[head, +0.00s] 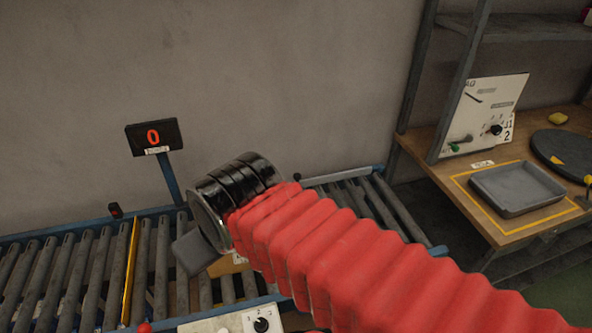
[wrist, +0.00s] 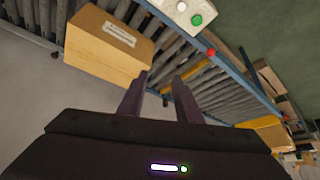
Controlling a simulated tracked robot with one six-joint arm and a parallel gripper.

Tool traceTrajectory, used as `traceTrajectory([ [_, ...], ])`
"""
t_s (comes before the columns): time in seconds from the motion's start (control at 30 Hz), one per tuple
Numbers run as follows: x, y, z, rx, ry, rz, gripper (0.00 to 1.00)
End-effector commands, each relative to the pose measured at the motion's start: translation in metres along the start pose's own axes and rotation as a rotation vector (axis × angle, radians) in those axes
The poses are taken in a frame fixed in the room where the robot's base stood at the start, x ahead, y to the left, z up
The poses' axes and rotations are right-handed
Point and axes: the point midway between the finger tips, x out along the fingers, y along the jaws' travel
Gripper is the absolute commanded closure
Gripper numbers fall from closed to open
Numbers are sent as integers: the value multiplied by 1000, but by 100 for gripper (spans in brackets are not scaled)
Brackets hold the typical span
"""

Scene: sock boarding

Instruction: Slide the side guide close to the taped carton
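A pale grey rail (head: 340,175) at the conveyor's back edge may be the side guide; my arm hides part of that area. My gripper (wrist: 160,80) is open and empty, its two dark fingers apart over the conveyor, to the right of the carton. The head view does not show its fingertips.
A yellow bar (head: 130,270) crosses the rollers at left. A display (head: 153,137) reading 0 stands behind. A control box (wrist: 192,12) with a green button and a red knob (wrist: 211,52) lie along the front rail. A grey tray (head: 515,190) sits on the right bench.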

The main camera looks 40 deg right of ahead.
Motion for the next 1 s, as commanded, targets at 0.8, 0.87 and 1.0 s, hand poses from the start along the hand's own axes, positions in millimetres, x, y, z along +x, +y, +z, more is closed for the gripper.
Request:
traceTrajectory([
  [0.8,18,40,-67,11,-45,18,58],
  [0.87,23,51,-78,13,-51,20,58],
  [1.0,36,79,-103,19,-65,23,58],
])
